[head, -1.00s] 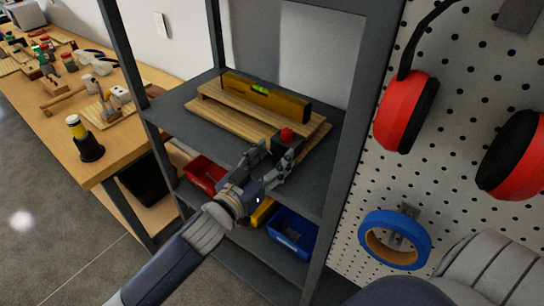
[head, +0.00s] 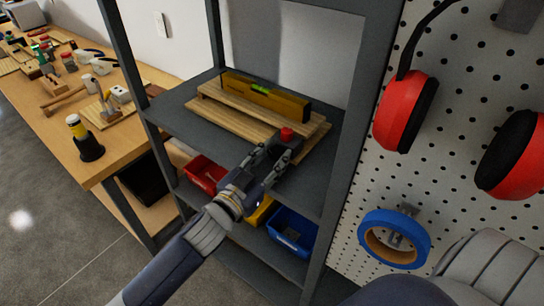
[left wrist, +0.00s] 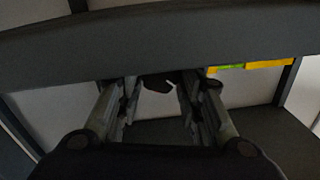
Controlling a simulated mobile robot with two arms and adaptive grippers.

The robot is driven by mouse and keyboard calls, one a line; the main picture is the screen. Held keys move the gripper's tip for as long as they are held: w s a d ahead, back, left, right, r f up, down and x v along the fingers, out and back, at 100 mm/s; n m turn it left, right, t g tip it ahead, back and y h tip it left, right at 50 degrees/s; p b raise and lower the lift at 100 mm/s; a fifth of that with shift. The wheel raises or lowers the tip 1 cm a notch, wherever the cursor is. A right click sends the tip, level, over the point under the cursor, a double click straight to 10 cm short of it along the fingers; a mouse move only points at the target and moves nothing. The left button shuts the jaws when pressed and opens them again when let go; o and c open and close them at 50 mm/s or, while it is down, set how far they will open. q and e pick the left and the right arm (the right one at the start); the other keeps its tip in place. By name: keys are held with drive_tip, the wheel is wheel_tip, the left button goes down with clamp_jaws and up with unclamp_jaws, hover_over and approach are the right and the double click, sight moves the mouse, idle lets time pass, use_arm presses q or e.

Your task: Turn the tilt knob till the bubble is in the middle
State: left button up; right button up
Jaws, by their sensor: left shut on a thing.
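The yellow spirit level (head: 290,103) lies along the back of a stepped wooden board (head: 232,119) on the grey shelf. Its green vial (head: 260,89) shows, but the bubble is too small to place. The tilt knob (head: 286,146), a dark block with a red top, is at the board's front right. My left gripper (head: 275,160) reaches it from the front and is shut on it, hiding its lower part. In the left wrist view, a dark piece (left wrist: 160,82) is between the fingers, and part of the yellow level (left wrist: 270,64) shows. My right gripper is out of view.
Shelf posts (head: 343,150) flank the unit. A red bin (head: 203,172) and a blue bin (head: 291,235) stand on the lower shelf. A pegboard with red ear defenders (head: 405,110) and blue tape (head: 370,230) is at right. A workbench (head: 108,160) is at left.

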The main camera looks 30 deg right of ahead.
use_arm(q)
drive_tip(key=o, duration=1.1)
drive_tip(key=shift+c, duration=0.2)
drive_tip(key=v, duration=1.2)
